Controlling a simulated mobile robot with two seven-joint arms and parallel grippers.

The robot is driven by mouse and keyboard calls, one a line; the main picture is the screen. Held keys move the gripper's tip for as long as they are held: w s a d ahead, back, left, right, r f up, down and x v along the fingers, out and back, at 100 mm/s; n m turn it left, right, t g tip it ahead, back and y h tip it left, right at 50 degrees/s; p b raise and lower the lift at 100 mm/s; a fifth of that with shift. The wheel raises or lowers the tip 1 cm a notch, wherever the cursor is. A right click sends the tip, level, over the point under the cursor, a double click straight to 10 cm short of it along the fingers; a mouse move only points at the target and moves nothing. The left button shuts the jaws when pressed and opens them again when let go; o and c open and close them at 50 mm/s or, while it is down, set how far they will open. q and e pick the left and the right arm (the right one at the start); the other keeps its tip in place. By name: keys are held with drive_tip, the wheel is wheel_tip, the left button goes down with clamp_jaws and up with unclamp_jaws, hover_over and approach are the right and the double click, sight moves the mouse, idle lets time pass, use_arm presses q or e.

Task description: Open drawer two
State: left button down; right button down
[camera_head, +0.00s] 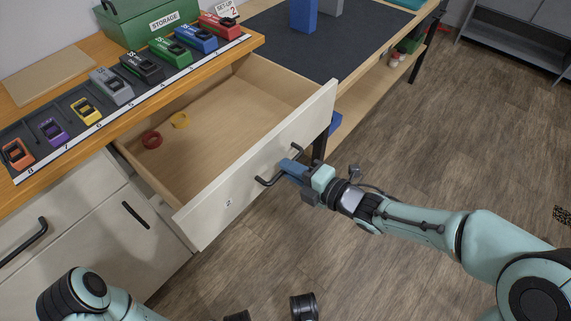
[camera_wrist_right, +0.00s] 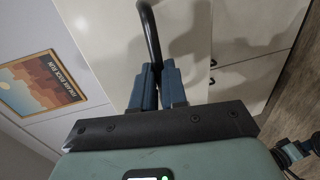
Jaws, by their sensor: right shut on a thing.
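Drawer two (camera_head: 229,203) is a white-fronted drawer with a "2" on its face, and it stands pulled well out from the cabinet. My right gripper (camera_head: 284,168) is at the drawer front, shut on the black bar handle (camera_head: 268,181). In the right wrist view, the blue fingers (camera_wrist_right: 155,85) close around the handle (camera_wrist_right: 150,35).
A workbench with a dark mat (camera_head: 300,45) stands to the right.

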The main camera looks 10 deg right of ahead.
use_arm(q)
drive_tip(key=shift+s, duration=0.1)
use_arm(e)
drive_tip(key=shift+s+d, duration=0.15)
drive_tip(key=c, duration=1.2)
unclamp_jaws()
